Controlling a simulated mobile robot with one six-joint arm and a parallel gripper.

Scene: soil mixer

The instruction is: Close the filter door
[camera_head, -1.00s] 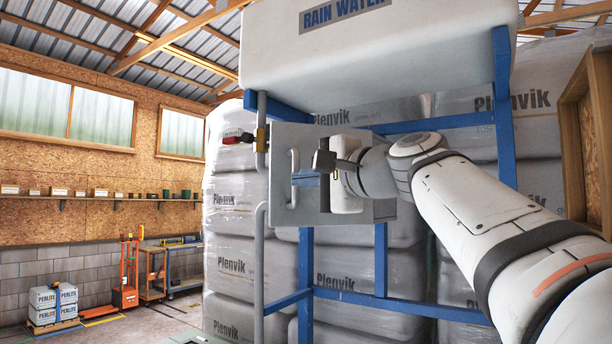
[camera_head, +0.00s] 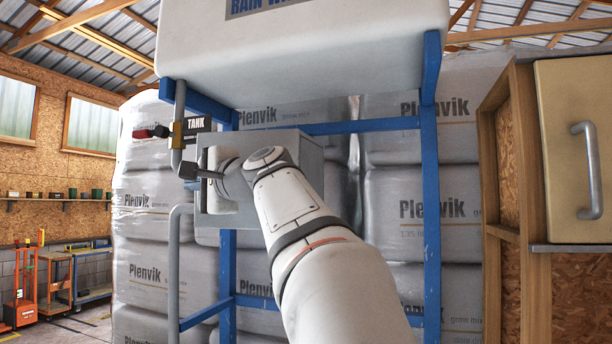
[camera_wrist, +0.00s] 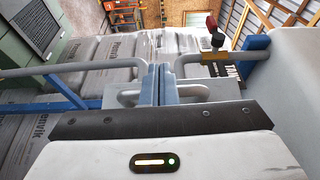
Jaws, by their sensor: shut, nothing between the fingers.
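The grey filter box (camera_head: 311,158) hangs under the rain water tank, inside the blue frame. My wrist and arm cover much of its front, so I cannot tell whether its door is fully flush. My gripper (camera_head: 188,172) is at the left edge of the box, in front of the grey pipes. In the wrist view my gripper (camera_wrist: 155,84) has its two fingers together, with nothing between them. A grey panel with a curved handle (camera_wrist: 126,97) shows just behind the fingers; contact cannot be made out.
The white rain water tank (camera_head: 305,50) is above, on a blue frame (camera_head: 430,200). A grey pipe (camera_head: 175,250) and a valve with a red handle (camera_head: 150,132) are at the left. Stacked Plenvik bags (camera_head: 150,220) stand behind. A cream cabinet door (camera_head: 570,140) is at the right.

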